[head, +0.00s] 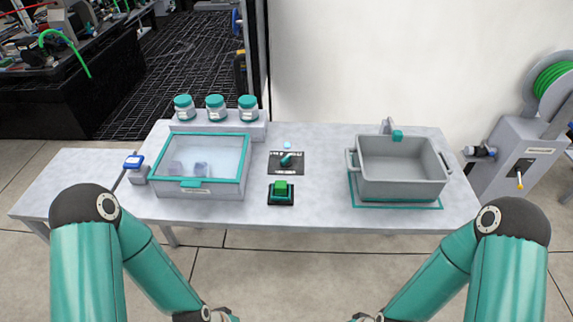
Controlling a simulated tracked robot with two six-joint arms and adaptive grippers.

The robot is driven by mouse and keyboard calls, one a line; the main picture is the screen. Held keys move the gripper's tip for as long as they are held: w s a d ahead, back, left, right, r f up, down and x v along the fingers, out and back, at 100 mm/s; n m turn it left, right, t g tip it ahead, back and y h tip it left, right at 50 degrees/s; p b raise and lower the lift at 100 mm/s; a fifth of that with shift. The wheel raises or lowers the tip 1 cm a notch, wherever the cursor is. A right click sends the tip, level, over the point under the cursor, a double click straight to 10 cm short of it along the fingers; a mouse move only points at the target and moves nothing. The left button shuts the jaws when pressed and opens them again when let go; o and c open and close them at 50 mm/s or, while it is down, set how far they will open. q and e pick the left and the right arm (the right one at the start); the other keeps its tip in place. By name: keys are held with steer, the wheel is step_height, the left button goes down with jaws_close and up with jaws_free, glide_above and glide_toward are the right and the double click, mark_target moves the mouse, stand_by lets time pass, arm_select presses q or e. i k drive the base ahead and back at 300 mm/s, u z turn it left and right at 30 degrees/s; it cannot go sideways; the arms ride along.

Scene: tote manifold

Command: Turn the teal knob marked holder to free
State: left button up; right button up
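The teal knob (287,160) sits on a black label plate (298,168) with white markings, near the middle of the grey table (320,215). The markings are too small to read, so I cannot tell which word the knob points to. Its handle lies slanted, up to the right. Both of my arms come in at the bottom corners, well in front of the table. Their wrists are cut off by the bottom edge, and neither gripper shows. Nothing touches the knob.
A green button (281,189) stands just in front of the knob. Left are a lidded clear-topped box (212,193) and several teal-capped jars (215,107). A grey tote (402,187) stands right.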

mark_target(285, 162)
steer(key=z, duration=1.1)
steer(key=i, duration=0.15)
steer(key=u, duration=2.65)
steer(key=k, duration=0.85)
steer(key=z, duration=0.4)
steer(key=i, duration=1)
steer(key=z, duration=0.1)
